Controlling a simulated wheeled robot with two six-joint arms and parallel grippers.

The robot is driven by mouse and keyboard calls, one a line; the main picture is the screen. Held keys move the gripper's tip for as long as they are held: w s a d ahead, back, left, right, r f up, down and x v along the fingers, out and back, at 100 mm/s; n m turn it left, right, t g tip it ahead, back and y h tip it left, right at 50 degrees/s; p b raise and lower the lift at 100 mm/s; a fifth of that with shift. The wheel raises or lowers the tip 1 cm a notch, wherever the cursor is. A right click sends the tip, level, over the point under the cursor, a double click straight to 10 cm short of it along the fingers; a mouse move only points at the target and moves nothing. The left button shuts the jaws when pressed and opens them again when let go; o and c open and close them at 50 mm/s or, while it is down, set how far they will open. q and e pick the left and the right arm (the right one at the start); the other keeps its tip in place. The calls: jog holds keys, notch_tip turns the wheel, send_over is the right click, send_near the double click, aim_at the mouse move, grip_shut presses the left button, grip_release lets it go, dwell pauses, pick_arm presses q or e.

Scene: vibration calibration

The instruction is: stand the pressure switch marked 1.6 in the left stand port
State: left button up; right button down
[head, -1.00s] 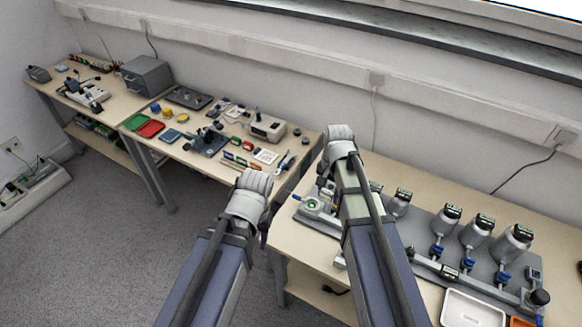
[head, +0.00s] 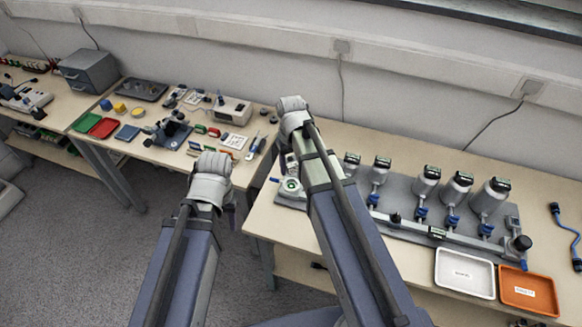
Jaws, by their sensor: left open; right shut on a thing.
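Several grey devices with black display heads, such as this one (head: 425,180), stand on a grey stand plate (head: 402,197) on the right bench. Their markings are too small to read, so I cannot tell which is marked 1.6. A green-and-white round fitting (head: 290,185) sits at the plate's left end. I cannot make out the left stand port; my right arm covers part of the plate. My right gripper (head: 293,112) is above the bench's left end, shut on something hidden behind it. My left gripper (head: 211,178) is open over the floor, left of this bench; its fingertips are mostly hidden.
A white tray (head: 464,286) and an orange tray (head: 530,307) lie at the right bench's front.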

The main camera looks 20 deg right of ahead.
aim_at(291, 186)
jog(key=shift+f, duration=0.25)
notch_tip(291, 186, down, 6)
jog(key=b, duration=0.6)
jog(key=shift+s+b, duration=0.1)
jog(key=shift+b, duration=0.25)
